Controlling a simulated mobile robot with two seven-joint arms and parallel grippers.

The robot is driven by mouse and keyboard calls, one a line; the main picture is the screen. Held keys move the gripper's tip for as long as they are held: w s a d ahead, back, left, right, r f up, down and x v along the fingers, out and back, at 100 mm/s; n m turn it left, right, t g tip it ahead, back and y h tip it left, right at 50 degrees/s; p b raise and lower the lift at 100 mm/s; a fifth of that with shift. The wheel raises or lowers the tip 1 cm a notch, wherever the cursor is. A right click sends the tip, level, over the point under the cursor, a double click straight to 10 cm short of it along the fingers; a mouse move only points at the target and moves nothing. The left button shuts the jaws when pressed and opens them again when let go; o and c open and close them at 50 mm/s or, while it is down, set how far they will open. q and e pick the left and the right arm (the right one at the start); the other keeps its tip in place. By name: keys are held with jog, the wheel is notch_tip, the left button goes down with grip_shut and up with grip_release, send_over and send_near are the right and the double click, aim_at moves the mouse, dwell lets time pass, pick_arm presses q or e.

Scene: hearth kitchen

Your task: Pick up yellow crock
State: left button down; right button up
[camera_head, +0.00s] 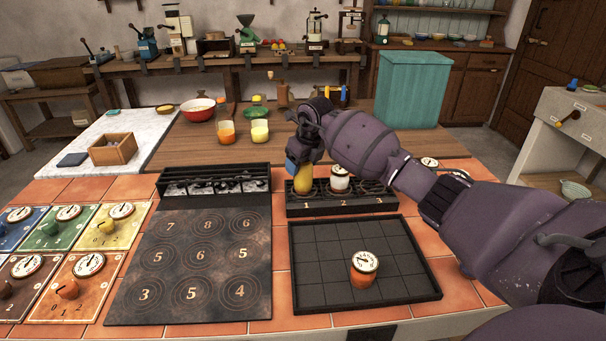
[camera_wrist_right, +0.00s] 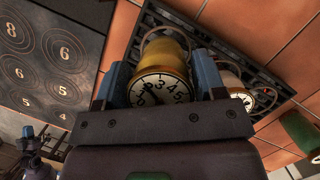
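The yellow crock (camera_head: 303,181) is at the left place of the black rack (camera_head: 313,209), by the number 1. Whether it rests on the rack or is just clear of it, I cannot tell. My right gripper (camera_head: 300,165) is over it, pointing down. In the right wrist view the yellow crock (camera_wrist_right: 165,62), with a numbered dial face, lies between the blue fingers of the gripper (camera_wrist_right: 163,80). The fingers stand close on both sides; whether they press on it is unclear.
A white crock (camera_head: 340,180) stands right beside the yellow one in the rack. An orange crock (camera_head: 362,270) stands in the black gridded tray (camera_head: 320,289) in front. A dark numbered board (camera_head: 195,265) lies left. Bowl and jars stand behind on the wood.

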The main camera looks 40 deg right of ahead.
jog(key=c, duration=0.7)
jog(key=shift+c, duration=0.2)
